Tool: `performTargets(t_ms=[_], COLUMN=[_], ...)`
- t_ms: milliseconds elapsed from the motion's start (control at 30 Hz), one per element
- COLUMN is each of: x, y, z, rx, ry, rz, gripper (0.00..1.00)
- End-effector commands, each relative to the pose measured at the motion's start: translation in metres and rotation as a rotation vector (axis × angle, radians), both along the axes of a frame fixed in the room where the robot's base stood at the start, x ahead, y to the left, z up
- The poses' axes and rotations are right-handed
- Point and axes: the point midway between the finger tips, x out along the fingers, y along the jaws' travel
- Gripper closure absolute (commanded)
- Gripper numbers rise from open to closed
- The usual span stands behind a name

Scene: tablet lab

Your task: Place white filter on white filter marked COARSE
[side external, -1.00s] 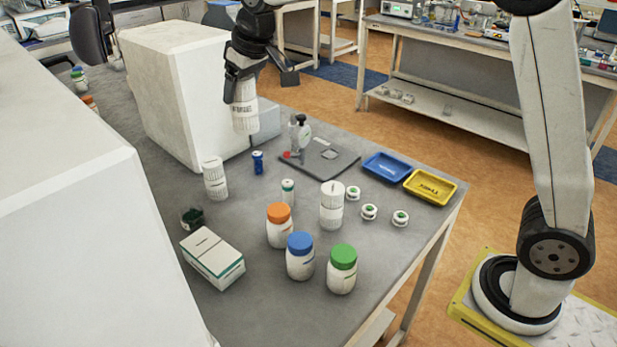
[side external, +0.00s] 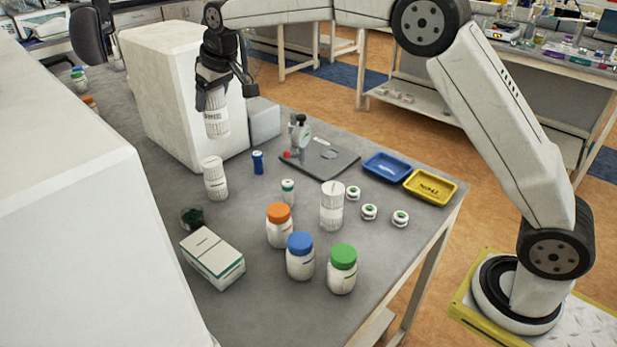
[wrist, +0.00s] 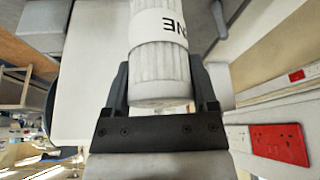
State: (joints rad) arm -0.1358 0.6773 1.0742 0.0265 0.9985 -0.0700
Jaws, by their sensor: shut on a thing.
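My gripper (side external: 213,92) is shut on a white ribbed filter (side external: 216,120), held upright in the air over the back left of the table. In the wrist view the held filter (wrist: 160,65) sits between the fingers; its label is upside down and partly cut off, with letters like "NE". A second white filter (side external: 214,180) stands on the table just below the held one, with a clear gap between them. A third white filter (side external: 332,207) stands farther right. I cannot read the labels on the two standing filters, so I cannot tell which is marked COARSE.
A large white machine (side external: 175,95) stands close behind the held filter. Orange-, blue- and green-capped jars (side external: 300,257), a white box (side external: 212,258) and a small blue vial (side external: 258,162) stand nearby. A dark plate with a gauge (side external: 318,158) and blue and yellow trays (side external: 430,187) lie to the right.

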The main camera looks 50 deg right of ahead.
Motion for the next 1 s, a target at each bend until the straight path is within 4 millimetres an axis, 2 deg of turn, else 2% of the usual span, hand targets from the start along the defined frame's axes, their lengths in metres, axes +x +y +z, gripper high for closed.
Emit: performTargets(t_ms=[200, 433, 1000], x=[0.02, 0.037, 0.048], y=[0.002, 0.004, 0.006], z=[-0.025, -0.045, -0.06], rx=[0.0, 0.0, 0.0], ry=[0.001, 0.0, 0.001], rz=[0.0, 0.0, 0.0], gripper=[0.89, 0.89, 0.89])
